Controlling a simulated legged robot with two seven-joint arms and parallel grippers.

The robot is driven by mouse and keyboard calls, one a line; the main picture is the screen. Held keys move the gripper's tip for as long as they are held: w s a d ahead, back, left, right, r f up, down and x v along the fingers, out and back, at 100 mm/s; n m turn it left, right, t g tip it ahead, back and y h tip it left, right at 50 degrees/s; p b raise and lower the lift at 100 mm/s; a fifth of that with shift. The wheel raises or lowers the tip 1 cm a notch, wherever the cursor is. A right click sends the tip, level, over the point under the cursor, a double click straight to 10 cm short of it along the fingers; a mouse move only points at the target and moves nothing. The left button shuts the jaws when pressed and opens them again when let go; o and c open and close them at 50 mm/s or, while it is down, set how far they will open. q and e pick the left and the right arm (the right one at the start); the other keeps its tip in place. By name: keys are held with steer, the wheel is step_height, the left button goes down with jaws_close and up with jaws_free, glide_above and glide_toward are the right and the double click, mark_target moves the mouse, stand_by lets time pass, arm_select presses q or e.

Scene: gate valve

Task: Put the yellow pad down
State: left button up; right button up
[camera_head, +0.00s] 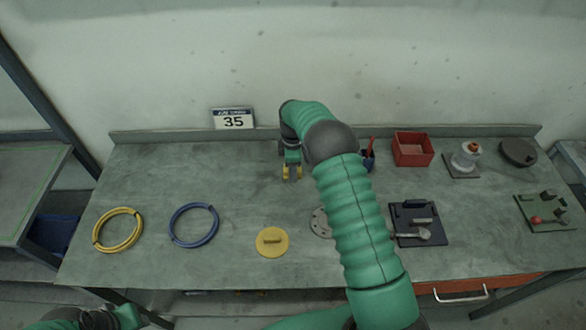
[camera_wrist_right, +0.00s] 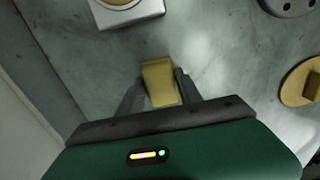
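The yellow pad (camera_wrist_right: 160,84) is between the two grey fingers of my right gripper (camera_wrist_right: 160,92) in the right wrist view, and the fingers touch its sides. In the head view my right gripper (camera_head: 292,172) points down over the back middle of the bench, with yellow (camera_head: 286,172) showing on both sides of a dark finger. I cannot tell the exact gap between the pad and the bench top (camera_head: 240,170). A part of my left arm shows at the bottom left corner of the head view; its gripper fingers do not show.
A yellow disc (camera_head: 272,242) with a handle, a blue ring (camera_head: 194,225) and a yellow ring (camera_head: 118,230) lie in front. A grey flange (camera_head: 319,224) is partly behind my arm. A red bin (camera_head: 412,149) stands right. The back left of the bench is clear.

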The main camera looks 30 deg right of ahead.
steer(key=shift+o, duration=1.4)
steer(key=shift+a+f, duration=0.2)
steer(key=shift+a, duration=0.05)
arm_select(q)
steer(key=shift+a+f, duration=0.1)
steer(key=shift+a, duration=0.25)
arm_select(e)
steer(key=shift+s+a, duration=0.1)
steer(key=shift+a, duration=0.05)
arm_select(q)
steer(key=shift+d, duration=0.15)
